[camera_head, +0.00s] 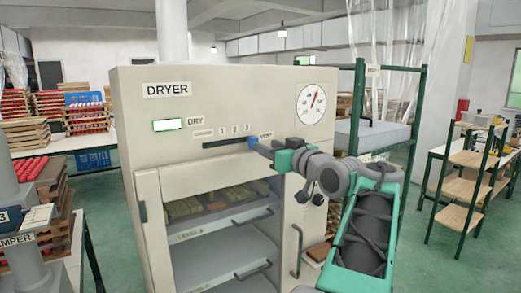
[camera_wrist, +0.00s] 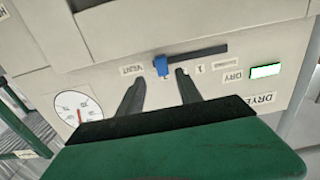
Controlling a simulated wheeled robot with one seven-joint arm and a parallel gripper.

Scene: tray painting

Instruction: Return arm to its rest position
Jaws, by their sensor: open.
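My gripper (camera_head: 264,150) is at the front of the dryer (camera_head: 220,95), just right of the blue slider knob (camera_head: 252,142). In the wrist view my gripper (camera_wrist: 159,76) is open, its two dark fingers apart. The blue knob (camera_wrist: 161,66) shows in the gap between the fingertips, at the VENT end of its dark slot. I cannot tell whether a finger touches it. My arm is stretched out from the lower right of the head view. The fingertips are small and partly hidden there.
The dryer's lower bay is open, with trays on racks and handles (camera_head: 252,218) sticking out. A green-framed rack (camera_head: 420,110) stands behind my arm. A wooden shelf stand (camera_head: 465,187) is at the right. Tables with red items (camera_head: 85,118) are at the left.

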